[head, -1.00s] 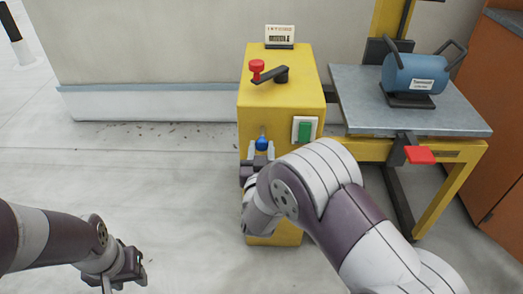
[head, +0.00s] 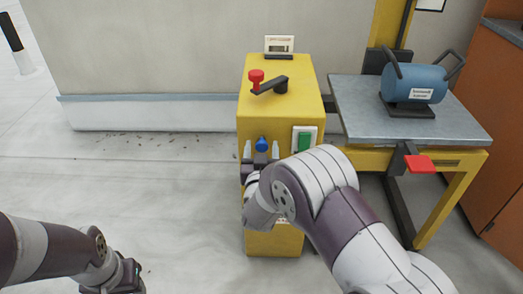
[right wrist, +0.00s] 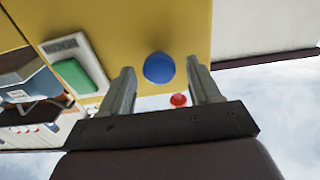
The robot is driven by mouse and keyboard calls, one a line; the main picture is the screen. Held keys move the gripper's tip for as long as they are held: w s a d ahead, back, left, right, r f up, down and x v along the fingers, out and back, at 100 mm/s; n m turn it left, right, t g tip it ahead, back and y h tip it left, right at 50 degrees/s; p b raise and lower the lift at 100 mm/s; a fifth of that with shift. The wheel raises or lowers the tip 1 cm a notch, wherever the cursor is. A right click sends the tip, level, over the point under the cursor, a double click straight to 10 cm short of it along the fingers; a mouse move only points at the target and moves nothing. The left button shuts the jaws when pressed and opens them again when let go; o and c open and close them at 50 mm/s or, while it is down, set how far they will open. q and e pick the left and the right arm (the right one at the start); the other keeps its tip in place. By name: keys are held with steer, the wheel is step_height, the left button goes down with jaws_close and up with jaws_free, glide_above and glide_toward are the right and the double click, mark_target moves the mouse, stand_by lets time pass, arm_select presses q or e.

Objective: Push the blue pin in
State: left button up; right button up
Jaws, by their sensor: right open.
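The blue pin (head: 262,145) has a round blue head and stands on the front face of the yellow box (head: 257,224), left of the green switch. Little of its shaft shows above the head. My right gripper (head: 262,152) is open, with one finger on each side of the blue head. In the right wrist view the blue head (right wrist: 158,68) lies between the spread fingers (right wrist: 160,85), with gaps on both sides. My left gripper (head: 125,278) is low at the left, away from the box; its fingers are not clear.
The green switch (head: 304,140) is just right of my right gripper. A crank with a red knob (head: 256,76) and a small display (head: 279,46) are on top. A grey table (head: 405,118) with a blue machine (head: 414,84) stands at right.

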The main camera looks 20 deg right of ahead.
steer(key=p+v, duration=0.3)
steer(key=v, duration=0.9)
steer(key=shift+s+p, duration=0.35)
steer(key=shift+a, duration=0.1)
